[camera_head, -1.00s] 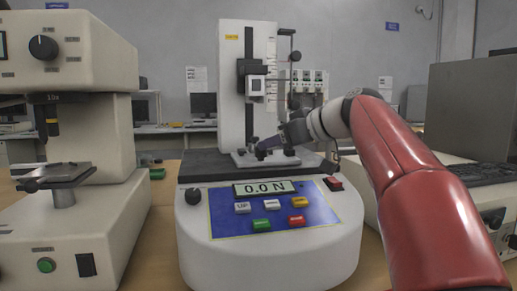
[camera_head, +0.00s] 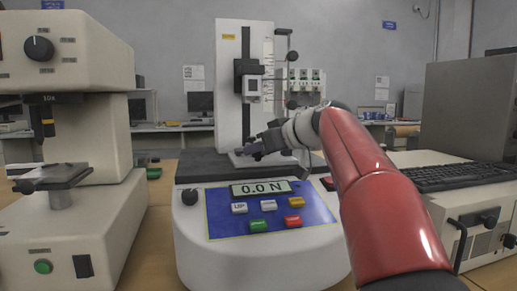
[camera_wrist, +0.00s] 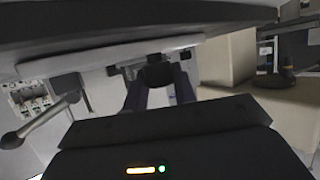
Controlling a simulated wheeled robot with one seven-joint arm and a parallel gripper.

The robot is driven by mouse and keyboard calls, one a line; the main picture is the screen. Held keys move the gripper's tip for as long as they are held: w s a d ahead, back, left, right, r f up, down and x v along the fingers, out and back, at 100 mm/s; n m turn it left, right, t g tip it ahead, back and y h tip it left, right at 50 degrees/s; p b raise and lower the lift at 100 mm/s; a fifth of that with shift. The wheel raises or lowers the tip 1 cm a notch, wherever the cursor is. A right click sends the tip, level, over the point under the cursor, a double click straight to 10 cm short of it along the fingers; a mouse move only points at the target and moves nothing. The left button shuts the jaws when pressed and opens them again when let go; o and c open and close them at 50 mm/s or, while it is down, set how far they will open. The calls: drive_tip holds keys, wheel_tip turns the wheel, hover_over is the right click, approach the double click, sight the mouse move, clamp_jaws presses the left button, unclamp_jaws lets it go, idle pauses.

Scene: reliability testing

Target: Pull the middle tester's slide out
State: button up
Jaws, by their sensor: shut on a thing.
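The middle tester (camera_head: 262,250) is a white force stand with a blue button panel and a display reading 0.0 N. Its pale slide plate (camera_head: 238,161) lies on the dark bed at the foot of the column, partly hidden by my gripper. My gripper (camera_head: 256,149) is low over the plate, reaching in from the right. In the wrist view, my gripper (camera_wrist: 157,86) has its two fingers on either side of a dark knob (camera_wrist: 158,74) and is shut on it. The slide's pale edge (camera_wrist: 110,58) runs just beyond the knob.
A microscope-like tester (camera_head: 70,215) stands close on the left. A grey cabinet (camera_head: 470,110), a keyboard (camera_head: 465,176) and a white box with a handle (camera_head: 460,225) stand on the right. The tester's column (camera_head: 230,75) rises behind my gripper.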

clamp_jaws()
drive_tip(key=shift+s+d+f+b, duration=0.15)
drive_tip(key=shift+s+b, duration=0.25)
drive_tip(key=shift+b, duration=0.05)
drive_tip(key=s+b, duration=0.1)
drive_tip(key=s, duration=0.1)
drive_tip(key=s+d+b, duration=0.1)
drive_tip(key=s, duration=0.1)
drive_tip(key=s+b, duration=0.2)
drive_tip(key=shift+s+d, duration=0.1)
drive_tip(key=shift+d, duration=0.3)
drive_tip(key=shift+s+d, duration=0.1)
drive_tip(key=shift+s, duration=0.3)
drive_tip(key=o, duration=0.9)
unclamp_jaws()
drive_tip(key=shift+r, duration=0.2)
drive_tip(key=v, duration=0.7)
drive_tip(key=shift+s+d, duration=0.2)
drive_tip(key=shift+d, duration=0.05)
